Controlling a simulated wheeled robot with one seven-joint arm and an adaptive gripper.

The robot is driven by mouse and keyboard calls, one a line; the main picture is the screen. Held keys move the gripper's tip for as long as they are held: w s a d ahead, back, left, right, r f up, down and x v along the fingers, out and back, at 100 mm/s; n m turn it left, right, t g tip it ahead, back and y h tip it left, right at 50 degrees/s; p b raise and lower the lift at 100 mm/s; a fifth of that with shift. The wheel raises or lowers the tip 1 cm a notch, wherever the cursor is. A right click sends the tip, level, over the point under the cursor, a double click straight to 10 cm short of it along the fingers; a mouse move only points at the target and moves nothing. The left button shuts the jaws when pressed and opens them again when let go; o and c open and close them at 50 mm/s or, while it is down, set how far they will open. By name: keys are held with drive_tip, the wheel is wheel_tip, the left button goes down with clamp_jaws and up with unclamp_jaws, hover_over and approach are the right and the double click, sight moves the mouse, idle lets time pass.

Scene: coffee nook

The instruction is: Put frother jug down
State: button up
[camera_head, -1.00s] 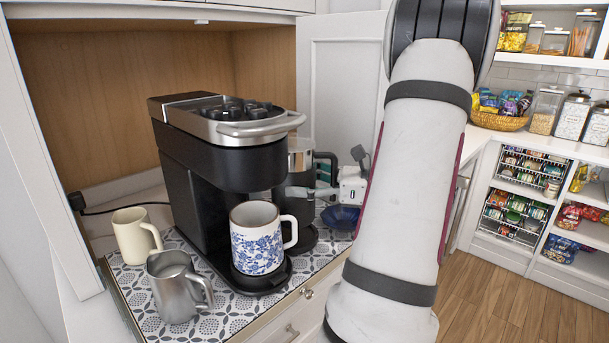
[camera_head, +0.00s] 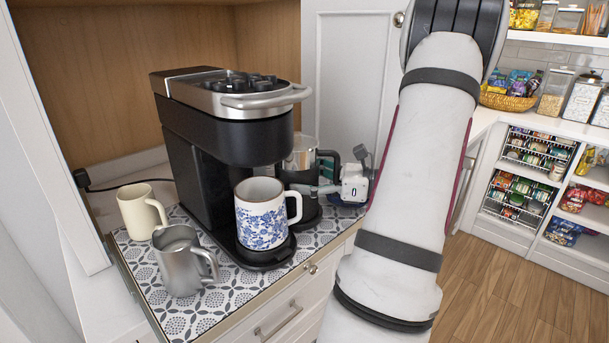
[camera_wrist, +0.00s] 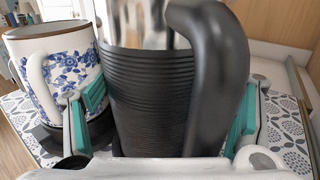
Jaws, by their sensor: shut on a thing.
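The frother jug (camera_head: 302,154), shiny steel above with a black ribbed lower part and black handle, is upright just right of the coffee machine. In the wrist view the jug (camera_wrist: 150,95) fills the middle, its handle at right. My gripper (camera_head: 325,187) is shut on the jug; in the wrist view the teal finger pads of my gripper (camera_wrist: 168,115) lie on either side of it. A black round base (camera_head: 310,212) shows below the jug. I cannot tell whether the jug touches it. The jug's lower part is partly hidden by a mug and my gripper.
The blue-flowered mug (camera_head: 262,220) stands on the coffee machine (camera_head: 225,120) tray, close beside the jug. A cream mug (camera_head: 140,210) and a steel pitcher (camera_head: 182,262) stand at left on the patterned mat (camera_head: 225,295).

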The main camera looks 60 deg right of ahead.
drive_tip(key=o, duration=2)
drive_tip(key=shift+c, duration=0.2)
drive_tip(key=shift+r, duration=0.15)
drive_tip(key=shift+s+d, duration=0.1)
drive_tip(key=shift+s, duration=0.2)
drive_tip(key=v, duration=1.1)
drive_tip(key=shift+s, duration=0.2)
